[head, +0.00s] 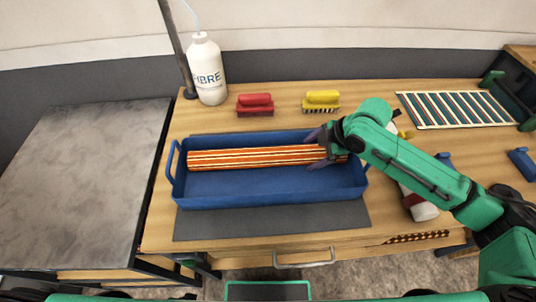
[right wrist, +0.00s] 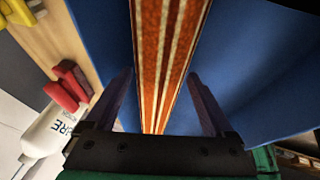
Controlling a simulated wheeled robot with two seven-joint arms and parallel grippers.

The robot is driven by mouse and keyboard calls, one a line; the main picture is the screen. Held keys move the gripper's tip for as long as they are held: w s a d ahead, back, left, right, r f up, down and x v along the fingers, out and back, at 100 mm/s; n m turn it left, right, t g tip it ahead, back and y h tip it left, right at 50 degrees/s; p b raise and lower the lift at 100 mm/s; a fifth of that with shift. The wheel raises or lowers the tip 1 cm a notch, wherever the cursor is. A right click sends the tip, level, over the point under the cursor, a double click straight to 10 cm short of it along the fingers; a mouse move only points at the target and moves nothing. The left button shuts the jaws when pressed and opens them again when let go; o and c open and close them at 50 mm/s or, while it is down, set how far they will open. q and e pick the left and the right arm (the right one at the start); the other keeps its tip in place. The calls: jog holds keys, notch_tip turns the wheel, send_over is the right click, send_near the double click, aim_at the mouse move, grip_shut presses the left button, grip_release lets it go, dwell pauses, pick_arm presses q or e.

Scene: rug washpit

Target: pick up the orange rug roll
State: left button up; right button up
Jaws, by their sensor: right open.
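The orange rug roll (head: 235,158), striped orange and cream, lies lengthwise in the blue tray (head: 270,199) on the table. In the right wrist view the roll (right wrist: 168,55) runs between the two open fingers (right wrist: 165,100), with a gap on each side. The roll is not gripped. My left gripper is in neither view.
A red brush (head: 255,104), a yellow brush (head: 321,100) and a white bottle (head: 208,72) stand behind the tray. A striped rug (head: 458,108) lies at back right. A grey mat (head: 270,221) is under the tray. A bare grey table (head: 80,180) is at left.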

grip_shut()
jog(key=shift+r, duration=0.1)
jog(key=shift+w, duration=0.1)
